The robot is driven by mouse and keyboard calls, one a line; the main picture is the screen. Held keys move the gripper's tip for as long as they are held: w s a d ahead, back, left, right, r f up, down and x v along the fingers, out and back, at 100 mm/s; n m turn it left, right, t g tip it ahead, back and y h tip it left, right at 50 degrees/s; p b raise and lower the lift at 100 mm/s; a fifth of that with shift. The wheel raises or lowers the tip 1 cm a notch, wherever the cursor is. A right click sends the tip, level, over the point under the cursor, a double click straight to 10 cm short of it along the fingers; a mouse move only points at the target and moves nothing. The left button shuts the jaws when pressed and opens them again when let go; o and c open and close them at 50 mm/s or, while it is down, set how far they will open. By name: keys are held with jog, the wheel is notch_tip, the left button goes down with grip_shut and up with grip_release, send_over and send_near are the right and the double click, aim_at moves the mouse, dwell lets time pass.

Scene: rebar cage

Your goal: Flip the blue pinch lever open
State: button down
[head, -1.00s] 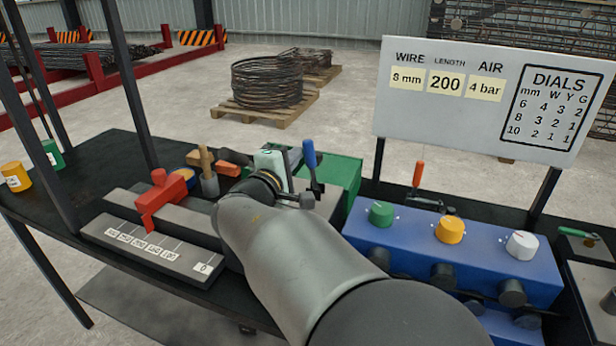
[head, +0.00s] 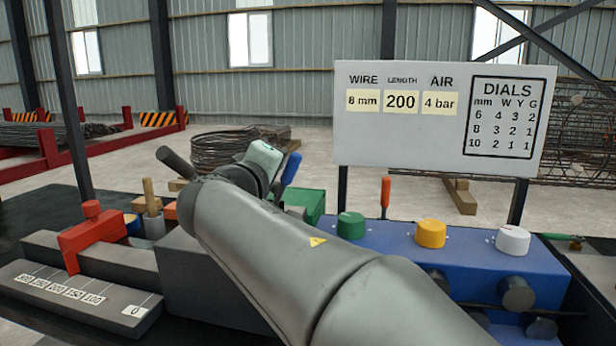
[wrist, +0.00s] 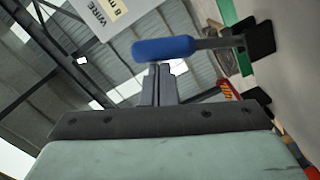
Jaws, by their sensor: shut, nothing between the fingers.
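The blue pinch lever (head: 291,170) stands tilted behind my wrist in the head view, its top leaning right. My arm hides its lower end. In the wrist view its blue handle (wrist: 163,48) lies across the top, with a grey shank running right to a dark mount (wrist: 260,40). My gripper (wrist: 159,72) is shut and empty, its fingertips right at the underside of the blue handle; I cannot tell whether they touch it. In the head view the pale green gripper body (head: 262,157) is just left of the lever, fingertips hidden.
A green box (head: 310,206) stands behind my arm. To the right is a blue dial box (head: 400,256) with an orange-handled lever (head: 385,195) behind it. A red stop (head: 92,238) sits on the grey rail at left, near a wooden-handled tool (head: 150,197). A sign board (head: 440,150) stands behind.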

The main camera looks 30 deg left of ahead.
dwell(0.5)
jog(key=b+v, duration=0.5)
jog(key=v, duration=0.5)
